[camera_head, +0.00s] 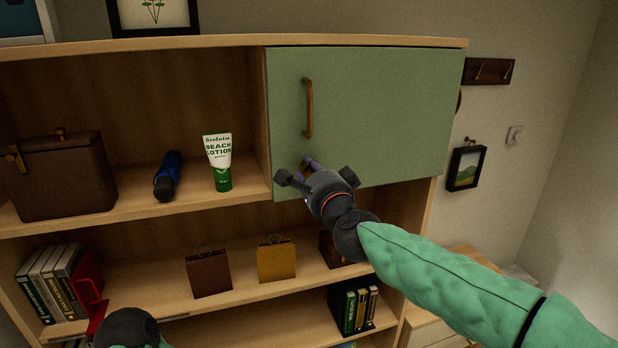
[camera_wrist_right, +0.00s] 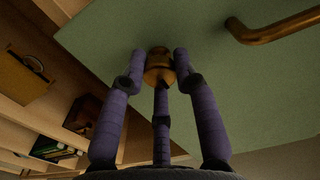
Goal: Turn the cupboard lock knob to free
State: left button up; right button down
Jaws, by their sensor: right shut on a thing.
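The cupboard door (camera_head: 385,115) is a green panel at the upper right of the shelf unit, and it is shut. The lock knob (camera_wrist_right: 158,68) is a small brass-coloured piece low on the door in the right wrist view. In the head view my gripper hides it. My right gripper (camera_head: 311,165) is at the door's lower left corner, below the handle. In the right wrist view its purple fingers (camera_wrist_right: 158,72) are shut on the knob, one on each side and one below.
A brass bar handle (camera_head: 309,108) stands out above the knob.

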jog(key=shift+d+r+m, duration=0.25)
jog(key=shift+r+m, duration=0.05)
jog(key=shift+m, duration=0.2)
jog(key=c, duration=1.1)
grip_release()
jog(key=shift+c, duration=0.2)
jog(key=shift+o, duration=1)
jog(key=shift+w+d+f, duration=0.1)
jog(key=shift+d+f, duration=0.05)
jog(key=shift+f, duration=0.1)
jog(key=shift+a, duration=0.2)
jog(key=v, duration=1.2)
